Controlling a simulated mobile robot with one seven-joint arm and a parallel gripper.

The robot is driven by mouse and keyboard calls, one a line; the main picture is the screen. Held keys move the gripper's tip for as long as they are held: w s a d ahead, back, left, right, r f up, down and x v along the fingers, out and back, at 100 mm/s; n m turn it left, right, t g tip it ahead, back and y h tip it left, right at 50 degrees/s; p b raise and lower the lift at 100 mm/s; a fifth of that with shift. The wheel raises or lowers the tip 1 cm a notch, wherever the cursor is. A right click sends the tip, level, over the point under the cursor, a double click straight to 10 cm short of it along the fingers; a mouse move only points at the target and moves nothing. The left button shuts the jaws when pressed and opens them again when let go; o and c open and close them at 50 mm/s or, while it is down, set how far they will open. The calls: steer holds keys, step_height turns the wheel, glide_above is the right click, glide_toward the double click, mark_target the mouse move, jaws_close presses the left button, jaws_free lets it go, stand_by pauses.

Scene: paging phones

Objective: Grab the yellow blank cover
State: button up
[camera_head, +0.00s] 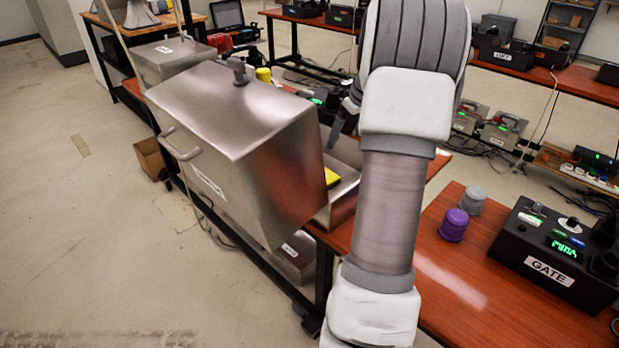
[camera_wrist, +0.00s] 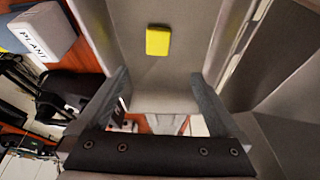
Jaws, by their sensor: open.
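The yellow blank cover (camera_wrist: 158,40) shows whole in the wrist view, flat on a grey metal surface (camera_wrist: 150,85) inside what looks like an open metal box. In the head view only part of the yellow cover (camera_head: 331,176) shows, behind the raised steel lid (camera_head: 225,125). My gripper (camera_wrist: 158,88) is open and empty, its two fingers spread wide. The cover lies beyond the fingertips, roughly centred between them, and is not touched. In the head view my arm hides most of the gripper, and a dark finger (camera_head: 338,128) shows beside the box.
The tilted lid with its side handle stands left of the gripper, and metal walls rise close by. A purple knob (camera_head: 453,225), a grey knob (camera_head: 472,200) and a black GATE box (camera_head: 555,255) sit on the right table. A PLANT-like labelled box (camera_wrist: 42,32) is at left.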

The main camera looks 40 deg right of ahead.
steer(key=f, duration=0.1)
steer(key=b, duration=0.2)
glide_above(328, 176)
steer(key=s, duration=0.2)
steer(key=f, duration=1.1)
steer(key=shift+s+a, duration=0.1)
steer(key=shift+a, duration=0.2)
steer(key=b+x, duration=0.1)
steer(key=x, duration=0.4)
steer(key=shift+d+f+b, duration=0.15)
steer(key=shift+b, duration=0.15)
steer(key=c, duration=1.4)
